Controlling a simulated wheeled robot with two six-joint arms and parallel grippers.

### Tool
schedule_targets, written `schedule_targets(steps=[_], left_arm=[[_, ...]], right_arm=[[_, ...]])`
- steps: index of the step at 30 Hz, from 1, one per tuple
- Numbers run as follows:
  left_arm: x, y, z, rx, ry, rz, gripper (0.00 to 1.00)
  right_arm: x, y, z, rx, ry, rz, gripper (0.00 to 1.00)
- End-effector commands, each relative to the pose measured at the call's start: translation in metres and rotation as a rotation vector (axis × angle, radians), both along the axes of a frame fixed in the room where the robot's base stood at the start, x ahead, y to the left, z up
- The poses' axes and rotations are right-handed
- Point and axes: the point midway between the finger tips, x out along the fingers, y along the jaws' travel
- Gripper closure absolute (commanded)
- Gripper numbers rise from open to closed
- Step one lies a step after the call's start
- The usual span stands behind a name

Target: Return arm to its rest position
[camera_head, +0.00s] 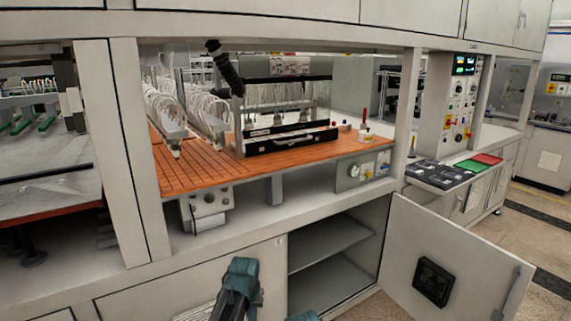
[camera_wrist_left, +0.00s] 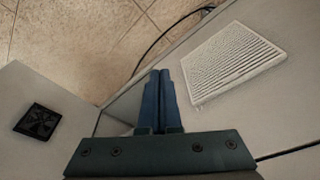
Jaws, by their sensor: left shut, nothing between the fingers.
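My left gripper (camera_wrist_left: 160,88) shows in the left wrist view with its two blue fingers side by side and shut, nothing between them. In the head view my left arm comes up from the bottom edge, with a teal and dark part in front of the lower cabinet; the fingertips are not clear there. A second teal sliver shows at the bottom edge; I cannot tell which part of me it is. My right gripper is not recognisable in either view.
The open cabinet door (camera_head: 455,255) with a black fan (camera_head: 433,281) swings out at right. The cabinet shelf (camera_head: 325,248) is bare. Above is an orange slatted worktop (camera_head: 190,172) with a black-framed fixture (camera_head: 287,138). A white louvred vent (camera_wrist_left: 232,62) lies near my left fingers.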

Motion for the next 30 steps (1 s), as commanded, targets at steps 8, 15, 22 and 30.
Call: schedule_targets(steps=[8, 15, 22, 30], left_arm=[[-0.102, 0.049, -0.003, 0.003, 0.075, 0.056, 1.00], [-0.167, 0.071, -0.004, 0.000, 0.124, 0.089, 1.00], [-0.177, 0.033, 0.023, 0.039, 0.161, -0.014, 1.00], [-0.202, -0.013, 0.052, 0.098, 0.204, -0.148, 1.00]], right_arm=[[0.000, 0.000, 0.000, 0.000, 0.000, 0.000, 0.50], [0.000, 0.000, 0.000, 0.000, 0.000, 0.000, 0.50], [0.000, 0.000, 0.027, 0.000, 0.000, 0.000, 0.50], [0.000, 0.000, 0.056, 0.000, 0.000, 0.000, 0.50]])
